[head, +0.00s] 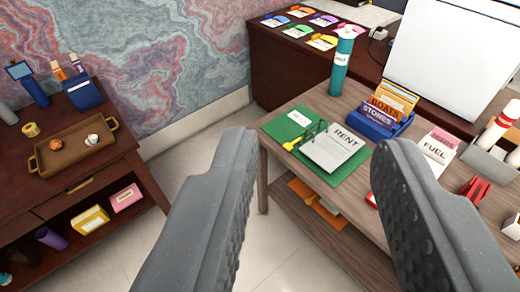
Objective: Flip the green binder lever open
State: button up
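The green binder (278,129) lies spread open on the wooden desk, ahead of my gripper and seen between its fingers. Its lever (291,144) looks yellow and sits near the spine, beside small dark rings (317,128). I cannot tell the lever's exact position at this size. A white sheet marked RENT (335,150) lies on the binder's right side. My gripper (312,150) is open, with its two grey fingers wide apart and nothing between them. It is apart from the binder.
A teal bottle (341,66) stands behind the binder. A blue card holder (380,124), FUEL papers (438,148) and a red stapler-like item (474,190) are to the right. A side table with a tray (46,164) stands left. Open floor lies between the tables.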

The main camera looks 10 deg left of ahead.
aim_at(288, 147)
jog(key=z, duration=0.05)
jog(key=k, duration=0.65)
jog(key=u, duration=0.5)
jog(key=i, duration=1.75)
jog(key=z, duration=0.7)
